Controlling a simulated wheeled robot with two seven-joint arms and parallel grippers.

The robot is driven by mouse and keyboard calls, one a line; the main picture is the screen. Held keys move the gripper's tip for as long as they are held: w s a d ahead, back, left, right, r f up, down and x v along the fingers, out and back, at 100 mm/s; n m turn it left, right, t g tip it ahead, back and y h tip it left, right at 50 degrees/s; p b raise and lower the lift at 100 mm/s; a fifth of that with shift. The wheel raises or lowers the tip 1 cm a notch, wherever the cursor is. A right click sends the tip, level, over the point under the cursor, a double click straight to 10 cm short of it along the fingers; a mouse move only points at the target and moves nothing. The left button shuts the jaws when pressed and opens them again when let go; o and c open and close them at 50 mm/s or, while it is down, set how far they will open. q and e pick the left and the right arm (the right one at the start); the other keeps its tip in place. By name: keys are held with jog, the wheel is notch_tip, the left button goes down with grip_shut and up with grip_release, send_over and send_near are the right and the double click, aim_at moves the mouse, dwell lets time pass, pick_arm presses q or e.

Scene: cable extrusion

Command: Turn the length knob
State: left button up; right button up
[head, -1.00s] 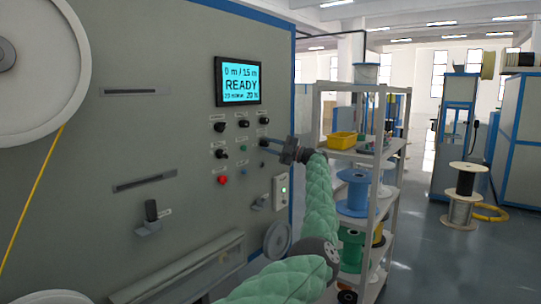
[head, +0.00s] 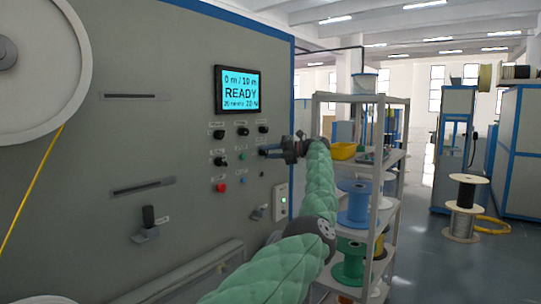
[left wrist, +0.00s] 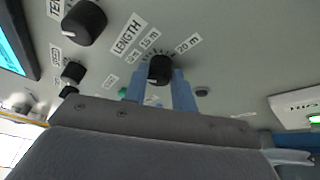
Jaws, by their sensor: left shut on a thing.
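The length knob is a small black round knob under the LENGTH label. In the left wrist view the length knob (left wrist: 159,68) sits between the two blue fingertips, beside the 15 m and 20 m marks. My left gripper (left wrist: 160,88) is shut on it, with a finger on either side. In the head view my left gripper (head: 268,152) reaches the panel's right part from the right, and its fingers largely hide the knob. The display (head: 239,91) reads READY and what looks like 0 m / 10 m. My right gripper is out of view.
Other black knobs (head: 243,132) are close above and to the left, with a green button (head: 243,156) and a red button (head: 221,188).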

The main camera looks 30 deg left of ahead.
pick_arm(q)
jog(key=n+t+b, duration=0.1)
jog(key=n, duration=0.1)
jog(key=n+t+h+b, duration=0.1)
jog(key=n, duration=0.2)
jog(key=n+t+h+b, duration=0.1)
jog(key=n+t, duration=0.1)
jog(key=shift+s+r, duration=0.25)
jog(key=shift+s, duration=0.1)
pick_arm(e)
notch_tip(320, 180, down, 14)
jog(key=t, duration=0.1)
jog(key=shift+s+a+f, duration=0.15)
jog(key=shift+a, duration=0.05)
pick_arm(q)
jog(key=o, duration=1)
jog(key=shift+w+d+r, duration=0.1)
jog(key=shift+d+r, duration=0.1)
jog(key=shift+d, duration=0.3)
jog(key=b+v, duration=0.1)
jog(key=v, duration=0.5)
jog(key=shift+d+r, duration=0.15)
jog(key=shift+d, duration=0.15)
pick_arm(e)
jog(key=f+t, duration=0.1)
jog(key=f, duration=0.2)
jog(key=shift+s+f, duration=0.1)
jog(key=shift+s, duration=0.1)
